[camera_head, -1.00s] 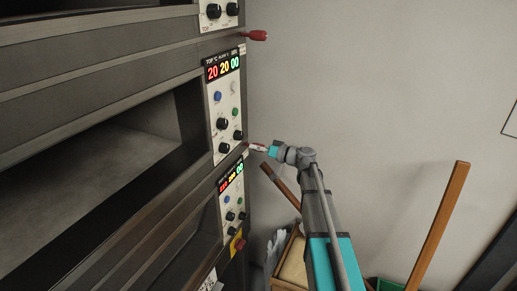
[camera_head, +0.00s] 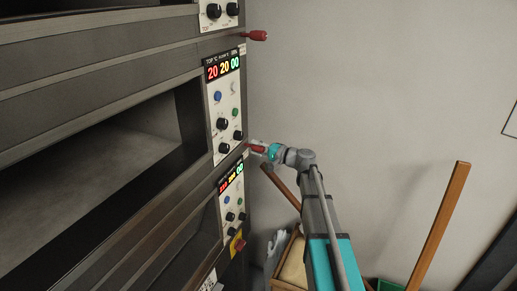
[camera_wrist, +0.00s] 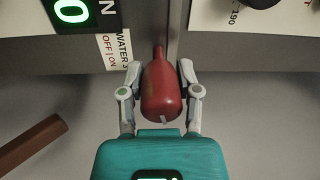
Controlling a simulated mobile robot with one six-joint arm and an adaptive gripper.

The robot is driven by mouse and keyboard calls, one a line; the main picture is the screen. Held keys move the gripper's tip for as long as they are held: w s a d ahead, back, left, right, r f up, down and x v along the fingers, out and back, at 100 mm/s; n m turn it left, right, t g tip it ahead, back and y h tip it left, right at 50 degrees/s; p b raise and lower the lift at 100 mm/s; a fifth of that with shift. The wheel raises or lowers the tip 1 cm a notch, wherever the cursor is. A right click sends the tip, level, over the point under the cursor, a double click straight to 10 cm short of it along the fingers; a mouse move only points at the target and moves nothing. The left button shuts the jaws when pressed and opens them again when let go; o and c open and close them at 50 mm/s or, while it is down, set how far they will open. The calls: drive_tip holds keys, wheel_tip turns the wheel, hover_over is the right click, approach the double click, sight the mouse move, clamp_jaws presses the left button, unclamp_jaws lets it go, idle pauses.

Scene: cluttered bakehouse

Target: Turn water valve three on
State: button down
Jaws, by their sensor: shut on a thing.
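The red handle of water valve three (camera_wrist: 162,88) sticks out from the oven front in the wrist view, beside a label reading "WATER 3 OFF | ON" (camera_wrist: 118,50). My gripper (camera_wrist: 161,72) is shut on this handle, one grey finger on each side. The handle's narrow neck runs to the gap between the panels. In the head view my gripper (camera_head: 259,148) is at the oven's right edge, with the red handle (camera_head: 258,149) showing between its fingers. Which label side the handle is turned to, I cannot tell.
Another red handle (camera_head: 256,35) sticks out higher on the oven edge. Control panels with knobs (camera_head: 222,124) and lit displays (camera_head: 223,69) lie left of my gripper. A wooden pole (camera_head: 283,188) passes just below it; another (camera_head: 440,222) leans at right.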

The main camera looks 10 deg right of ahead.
drive_tip(key=shift+m, duration=1.3)
drive_tip(key=shift+c, duration=1.5)
unclamp_jaws()
drive_tip(key=shift+a, duration=0.1)
drive_tip(key=shift+s, duration=0.1)
